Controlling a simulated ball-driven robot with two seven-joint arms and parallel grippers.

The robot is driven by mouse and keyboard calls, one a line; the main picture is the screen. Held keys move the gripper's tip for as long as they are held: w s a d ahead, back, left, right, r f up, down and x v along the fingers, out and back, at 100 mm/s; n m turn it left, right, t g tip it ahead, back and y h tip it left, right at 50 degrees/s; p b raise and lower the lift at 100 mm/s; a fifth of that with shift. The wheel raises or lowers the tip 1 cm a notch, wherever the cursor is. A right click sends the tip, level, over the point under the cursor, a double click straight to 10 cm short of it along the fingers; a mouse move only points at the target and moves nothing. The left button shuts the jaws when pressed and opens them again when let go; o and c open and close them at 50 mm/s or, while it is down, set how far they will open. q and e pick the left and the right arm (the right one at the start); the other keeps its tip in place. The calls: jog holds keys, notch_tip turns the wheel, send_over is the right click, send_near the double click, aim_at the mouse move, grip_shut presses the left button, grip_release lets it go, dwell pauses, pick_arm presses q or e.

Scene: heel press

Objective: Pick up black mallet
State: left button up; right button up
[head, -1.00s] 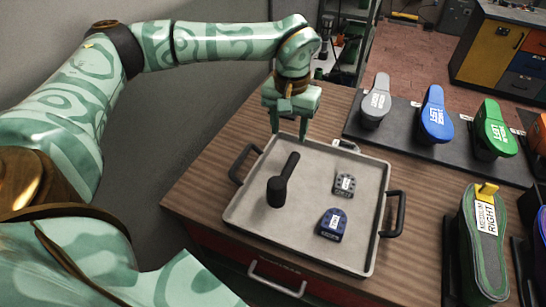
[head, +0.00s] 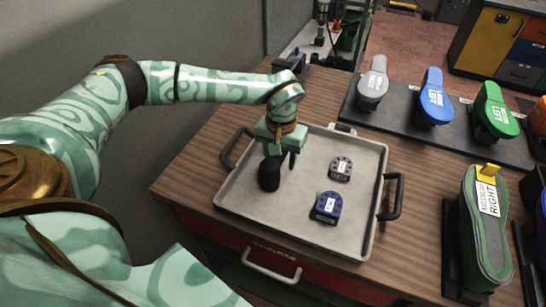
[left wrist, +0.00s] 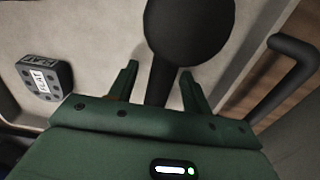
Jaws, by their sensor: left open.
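The black mallet (head: 269,174) is in the grey tray (head: 240,205), in its left part. In the head view its thick head shows, and its handle is mostly hidden by my left gripper (head: 280,156). In the left wrist view the round end of the mallet (left wrist: 190,28) is at the top, and its handle runs down between the two open fingers of my left gripper (left wrist: 160,78). I cannot tell whether the fingers touch the handle. My right gripper is not in view.
A small grey heel block (head: 341,169) and a blue heel block (head: 327,207) lie in the tray, right of the mallet. Black handles (head: 392,196) stick up at the tray sides. Grey, blue and green shoe lasts (head: 434,100) stand on a dark rack behind.

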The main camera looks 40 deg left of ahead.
pick_arm(q)
grip_shut()
jog(key=shift+r, duration=0.1)
jog(key=shift+r, duration=0.15)
